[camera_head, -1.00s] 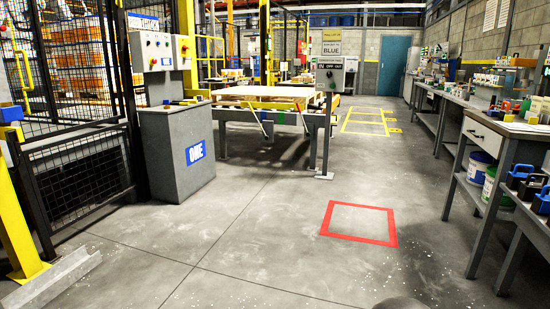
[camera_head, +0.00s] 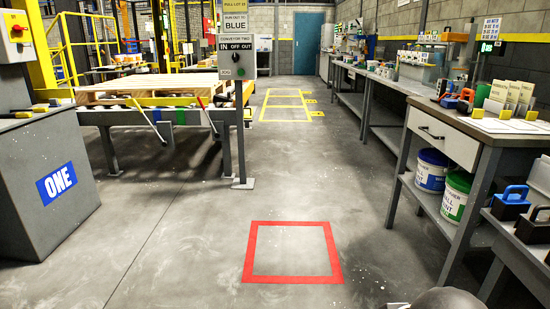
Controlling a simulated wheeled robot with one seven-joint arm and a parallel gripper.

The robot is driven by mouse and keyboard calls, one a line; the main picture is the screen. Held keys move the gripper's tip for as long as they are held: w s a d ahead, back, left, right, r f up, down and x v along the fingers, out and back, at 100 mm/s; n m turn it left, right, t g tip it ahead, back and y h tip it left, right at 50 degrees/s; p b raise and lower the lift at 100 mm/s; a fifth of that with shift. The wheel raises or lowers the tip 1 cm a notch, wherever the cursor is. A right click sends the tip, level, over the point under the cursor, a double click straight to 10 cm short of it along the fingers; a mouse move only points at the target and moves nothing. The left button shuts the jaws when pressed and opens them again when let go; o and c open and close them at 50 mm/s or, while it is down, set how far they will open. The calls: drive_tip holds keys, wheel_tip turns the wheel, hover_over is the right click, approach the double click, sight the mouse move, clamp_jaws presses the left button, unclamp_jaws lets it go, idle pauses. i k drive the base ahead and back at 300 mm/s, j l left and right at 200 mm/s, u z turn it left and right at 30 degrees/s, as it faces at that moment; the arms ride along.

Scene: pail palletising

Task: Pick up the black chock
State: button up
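Small black and yellow items (camera_head: 45,106) also lie on top of the grey ONE cabinet at the left, too small to name surely. My gripper is not in view. A dark rounded shape at the bottom right may be part of my arm.
A grey workbench (camera_head: 455,118) lines the right side, with blue-labelled (camera_head: 431,170) and green-labelled (camera_head: 454,198) pails on its shelf. A grey cabinet (camera_head: 50,215) marked ONE stands left. A conveyor with a wooden pallet (camera_head: 150,84) is behind. The floor around the red square (camera_head: 246,262) is clear.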

sight(217, 98)
drive_tip(key=i, duration=1.2)
drive_tip(key=i+z, duration=0.1)
drive_tip(key=i, duration=1.05)
drive_tip(key=i+j, duration=0.15)
drive_tip(key=i, duration=1.05)
drive_tip(key=i+j, duration=0.15)
drive_tip(key=i, duration=1.05)
drive_tip(key=i+l, duration=0.1)
drive_tip(key=i, duration=0.6)
drive_tip(key=i+l+z, duration=0.15)
drive_tip(key=i, duration=0.55)
drive_tip(key=i+j+u, duration=0.1)
drive_tip(key=i+u, duration=0.15)
drive_tip(key=u, duration=0.25)
drive_tip(key=i+u, duration=0.3)
drive_tip(key=u, duration=0.2)
drive_tip(key=i+l+u, duration=0.2)
drive_tip(key=u, duration=0.25)
drive_tip(key=i+j+u, duration=0.1)
drive_tip(key=i+u, duration=0.15)
drive_tip(key=u, duration=0.15)
drive_tip(key=i+u, duration=0.2)
drive_tip(key=u, duration=0.2)
drive_tip(key=i+u, duration=0.25)
drive_tip(key=u, duration=0.15)
